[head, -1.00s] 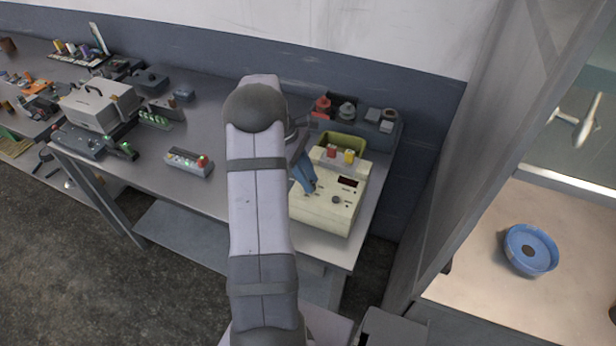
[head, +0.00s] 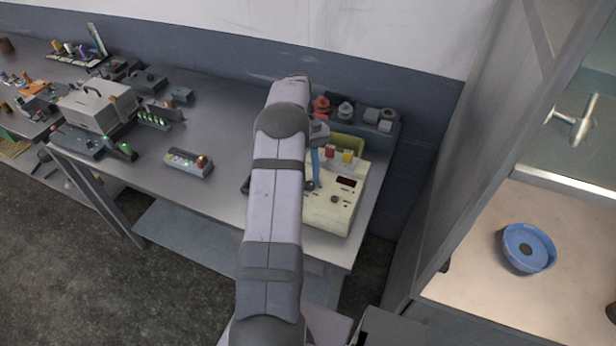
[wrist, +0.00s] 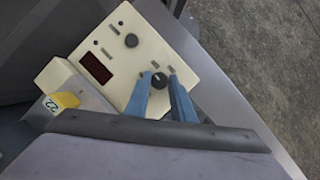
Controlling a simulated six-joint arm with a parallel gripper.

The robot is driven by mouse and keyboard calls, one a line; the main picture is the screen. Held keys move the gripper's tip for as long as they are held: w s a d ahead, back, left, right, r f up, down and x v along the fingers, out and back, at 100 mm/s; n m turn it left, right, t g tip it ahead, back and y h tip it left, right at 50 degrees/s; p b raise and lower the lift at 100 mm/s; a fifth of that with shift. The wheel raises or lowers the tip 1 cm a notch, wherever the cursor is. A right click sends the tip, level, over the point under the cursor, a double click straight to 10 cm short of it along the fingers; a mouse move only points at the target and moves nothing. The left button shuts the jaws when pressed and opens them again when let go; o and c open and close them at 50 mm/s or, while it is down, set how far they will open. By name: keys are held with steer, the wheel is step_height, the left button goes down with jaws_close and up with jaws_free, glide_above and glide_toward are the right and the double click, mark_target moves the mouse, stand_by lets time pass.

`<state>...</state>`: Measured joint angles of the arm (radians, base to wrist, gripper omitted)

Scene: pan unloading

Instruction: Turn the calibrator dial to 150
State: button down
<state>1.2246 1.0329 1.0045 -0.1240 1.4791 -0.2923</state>
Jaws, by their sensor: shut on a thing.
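The cream calibrator (head: 330,213) stands near the right end of the grey table, and its panel also shows in the wrist view (wrist: 140,62). A dark dial (wrist: 159,80) sits on that panel between the two blue fingertips of my gripper (wrist: 160,82). My gripper is shut on this dial. In the head view my gripper (head: 313,182) reaches down to the panel, with my arm covering the calibrator's left side. The dark red display (wrist: 96,67) shows no readable number. The dial's marks are too small to read.
A second black knob (wrist: 131,40) is on the panel. Red (head: 331,153) and yellow (head: 348,156) blocks stand on the calibrator's back, with a green bin (head: 350,141) behind. A button box (head: 188,163) lies left on the table. A blue round pan (head: 528,247) sits at right.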

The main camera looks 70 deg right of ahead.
mark_target(311, 179)
steer(key=shift+s+d+m+t+y, duration=0.15)
steer(key=shift+m+t, duration=0.25)
steer(key=shift+m, duration=0.75)
steer(key=shift+a+m+t+y, duration=0.1)
steer(key=shift+m+t+y, duration=0.25)
steer(key=shift+m, duration=0.8)
steer(key=c, duration=1.5)
jaws_free()
steer(key=shift+c, duration=0.2)
steer(key=shift+d+r, duration=0.1)
steer(key=shift+d+r+b, duration=0.25)
steer(key=shift+r+b, duration=0.2)
steer(key=shift+b, duration=0.05)
steer(key=shift+v, duration=2.95)
steer(key=shift+a+r, duration=0.15)
